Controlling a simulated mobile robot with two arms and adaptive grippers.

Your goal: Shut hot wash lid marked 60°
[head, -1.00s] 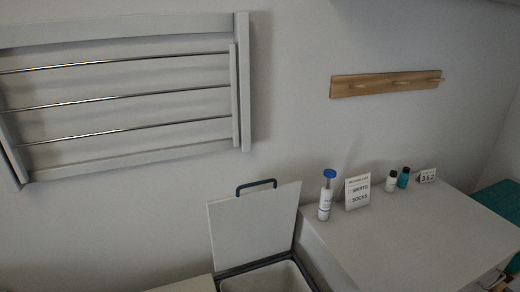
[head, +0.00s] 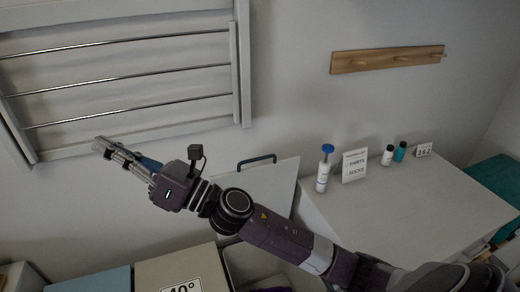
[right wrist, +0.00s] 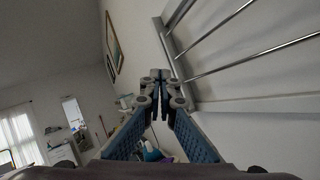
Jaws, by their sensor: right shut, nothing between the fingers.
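A pale lid (head: 279,181) with a dark bar handle (head: 257,160) stands open, tilted up against the wall behind its bin (head: 238,262). My right arm crosses in front of the lid and hides much of it and of the bin opening. No 60° mark shows on it. My right gripper (head: 98,146) is shut and empty, up and left of the lid, in front of the drying rack. In the right wrist view the closed fingers (right wrist: 157,76) meet with nothing between them. My left gripper is not in view.
A beige lid marked 40° (head: 180,285) and a blue lid (head: 100,281) lie closed at the left. The drying rack (head: 130,85) hangs close to my right gripper.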

